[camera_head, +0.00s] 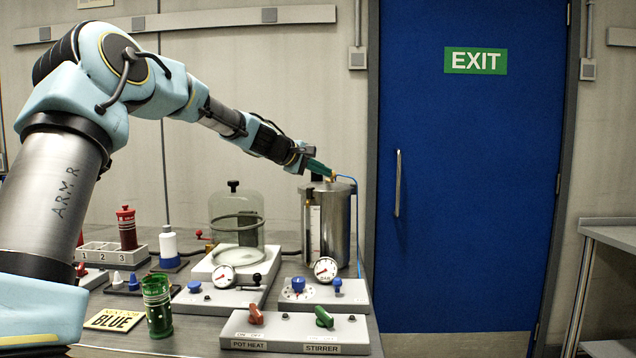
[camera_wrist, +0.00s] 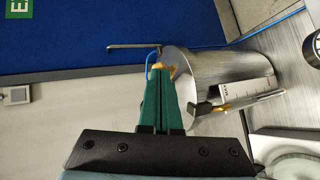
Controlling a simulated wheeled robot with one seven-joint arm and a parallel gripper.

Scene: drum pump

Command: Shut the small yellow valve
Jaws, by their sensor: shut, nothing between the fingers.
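The steel pot (camera_head: 338,225) stands at the back right of the bench; its side also shows in the wrist view (camera_wrist: 205,75). The small yellow valve (camera_head: 334,178) is on top of the pot, by a thin blue tube. In the wrist view a little of the yellow part (camera_wrist: 172,72) shows just past my fingertips, mostly hidden by them. My gripper (camera_head: 330,172) has green fingers, shut and empty, pointing down to the right at the valve. In the wrist view the fingertips (camera_wrist: 159,68) are close to the yellow part; I cannot tell whether they touch it.
A glass bell jar (camera_head: 237,215) stands left of the pot. A gauge (camera_head: 325,269) and a control box with red and green levels (camera_head: 294,333) are in front. A green cup (camera_head: 157,306) stands at the front left. A blue door (camera_head: 470,200) is behind, to the right.

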